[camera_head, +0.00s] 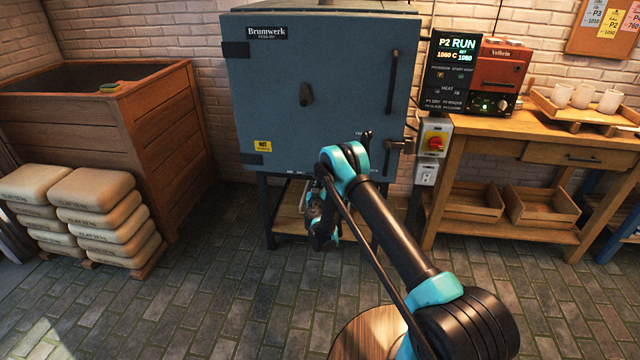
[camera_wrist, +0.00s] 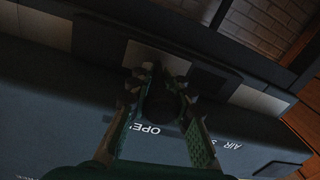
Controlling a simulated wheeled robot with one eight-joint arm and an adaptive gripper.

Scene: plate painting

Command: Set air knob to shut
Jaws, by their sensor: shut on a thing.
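The air knob (camera_wrist: 160,103) is a dark round knob on the kiln's (camera_head: 330,70) front, near the lower edge. In the wrist view, the word OPEN shows just beside it, with the letters AIR S further right; the rest of the label is cut off or hidden. My gripper (camera_wrist: 158,88) has its two fingers on either side of the knob, shut on it. In the head view, my gripper (camera_head: 322,222) is low before the kiln's lower front, partly behind my own arm, and the knob is hidden. The knob's exact setting cannot be told.
A kiln display (camera_head: 456,60) reads P2 RUN. A red and yellow switch (camera_head: 435,142) is right of the kiln, beside a wooden workbench (camera_head: 520,130). Stacked clay bags (camera_head: 95,195) and a wooden bin (camera_head: 150,125) stand left. The paved floor between is clear.

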